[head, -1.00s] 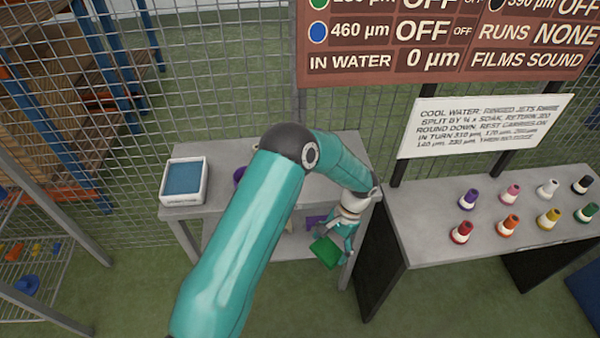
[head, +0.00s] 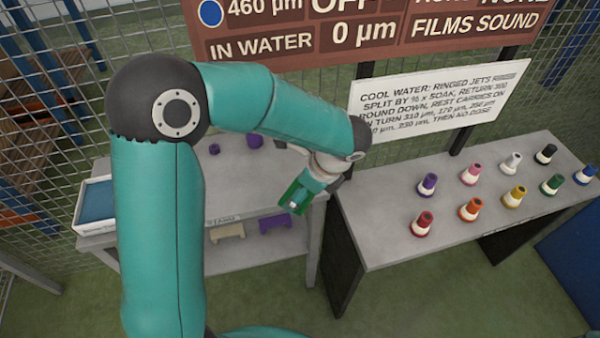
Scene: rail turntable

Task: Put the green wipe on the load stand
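The green wipe (head: 293,198) is a small flat green piece held tilted in my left gripper (head: 298,196). The gripper is shut on it, in the air in front of the right end of a grey two-level stand (head: 262,178). The wipe appears apart from the stand's top. A small label on the stand's front edge is too blurred to read, so I cannot tell whether this is the load stand. My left arm hides much of its top. My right gripper is not in view.
A white tray with a blue pad (head: 97,200) sits at the stand's left end. Small purple pieces (head: 254,142) stand on top; a purple block (head: 275,222) and a beige block (head: 227,233) sit below. Several coloured nozzles (head: 470,209) stand on the right table (head: 385,240).

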